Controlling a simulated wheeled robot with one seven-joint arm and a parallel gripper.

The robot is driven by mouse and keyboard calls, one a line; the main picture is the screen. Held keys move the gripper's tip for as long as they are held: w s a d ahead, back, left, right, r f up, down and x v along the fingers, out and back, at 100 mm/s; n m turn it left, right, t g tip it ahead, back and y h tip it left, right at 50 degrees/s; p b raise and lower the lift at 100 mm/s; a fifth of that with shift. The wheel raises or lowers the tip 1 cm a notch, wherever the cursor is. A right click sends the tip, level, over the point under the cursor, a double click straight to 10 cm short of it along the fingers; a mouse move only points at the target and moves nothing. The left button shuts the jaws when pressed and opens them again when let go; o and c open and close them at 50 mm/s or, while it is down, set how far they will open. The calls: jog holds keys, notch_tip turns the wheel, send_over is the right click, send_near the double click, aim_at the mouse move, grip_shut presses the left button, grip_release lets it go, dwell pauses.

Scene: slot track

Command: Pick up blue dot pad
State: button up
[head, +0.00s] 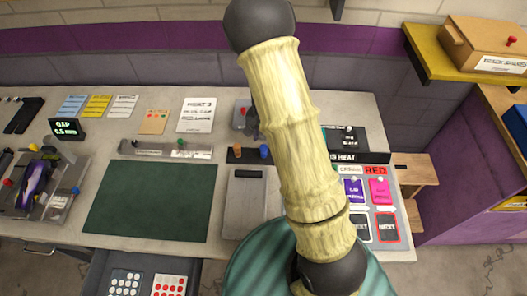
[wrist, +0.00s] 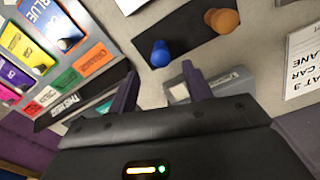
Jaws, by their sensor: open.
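An open drawer (head: 95,275) under the front of the workbench shows at the bottom of the head view. In it lie a pad with pale dots (head: 126,282) and a pad with red dots (head: 167,285), both cut by the frame edge. I cannot make out a clearly blue dot on either pad, and no dot pad shows in the wrist view. My gripper (wrist: 162,90) is open and empty in the wrist view, its two purple fingers apart over the bench. In the head view my arm hides most of the gripper.
A blue peg (wrist: 160,54) and an orange peg (wrist: 222,20) stand on a black strip beyond my fingers. A dark green mat (head: 150,200) lies on the bench. A board with coloured cards (head: 377,190) stands right. A purple car (head: 38,180) sits left.

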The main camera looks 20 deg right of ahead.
aim_at(264, 152)
jog(key=f, duration=0.1)
jog(key=f+p, duration=0.1)
jog(key=f, duration=0.2)
jog(key=shift+s+a, duration=0.25)
jog(key=shift+a, duration=0.1)
jog(key=shift+f, duration=0.55)
jog(key=shift+c, duration=0.2)
jog(key=c, duration=1)
